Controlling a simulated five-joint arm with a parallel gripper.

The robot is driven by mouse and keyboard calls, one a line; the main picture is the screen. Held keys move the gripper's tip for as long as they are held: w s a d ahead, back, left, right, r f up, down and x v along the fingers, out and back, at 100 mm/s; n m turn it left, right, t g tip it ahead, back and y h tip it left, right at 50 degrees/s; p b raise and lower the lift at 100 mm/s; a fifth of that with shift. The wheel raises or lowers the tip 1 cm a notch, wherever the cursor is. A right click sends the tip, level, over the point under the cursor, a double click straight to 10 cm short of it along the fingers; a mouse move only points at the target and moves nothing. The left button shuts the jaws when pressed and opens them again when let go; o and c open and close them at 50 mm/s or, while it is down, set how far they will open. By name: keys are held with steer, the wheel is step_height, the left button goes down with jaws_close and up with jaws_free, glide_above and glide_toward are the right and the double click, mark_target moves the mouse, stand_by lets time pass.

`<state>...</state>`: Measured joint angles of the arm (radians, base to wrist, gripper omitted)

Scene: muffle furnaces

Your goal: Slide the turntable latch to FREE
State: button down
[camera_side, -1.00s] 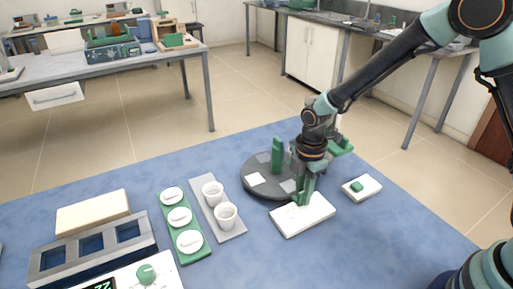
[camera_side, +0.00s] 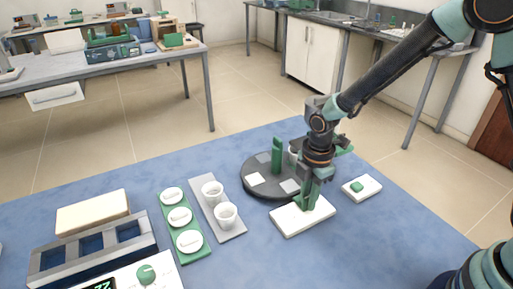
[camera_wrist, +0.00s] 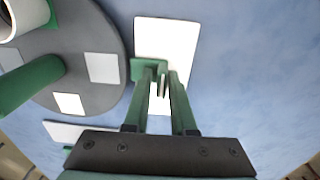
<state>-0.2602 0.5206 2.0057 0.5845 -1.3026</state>
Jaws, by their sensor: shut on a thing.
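The latch is a white plate (camera_side: 290,219) with a green slider (camera_wrist: 143,69) on it, lying on the blue table beside the turntable. The plate also shows in the wrist view (camera_wrist: 165,32). My gripper (camera_side: 308,203) points down at the plate, right of its middle in the side view. In the wrist view my fingers (camera_wrist: 161,80) are shut on the green slider. They hide part of it. No FREE marking can be read. The dark round turntable (camera_side: 258,193) stands just behind the plate, with a green post (camera_side: 277,155) and pale square pads.
A small white block with a green top (camera_side: 361,188) lies right of the plate. A white cup (camera_wrist: 28,14) stands on the turntable. Left are a grey tray (camera_side: 232,234) with two cups and a green tray (camera_side: 199,251) with white discs. The table front is clear.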

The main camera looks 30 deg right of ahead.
steer(key=shift+s+f, duration=0.55)
steer(key=shift+s, duration=0.25)
steer(key=c, duration=1.1)
jaws_free()
steer(key=shift+g, duration=0.3)
steer(key=shift+w+r, duration=0.15)
steer(key=shift+r, duration=3.45)
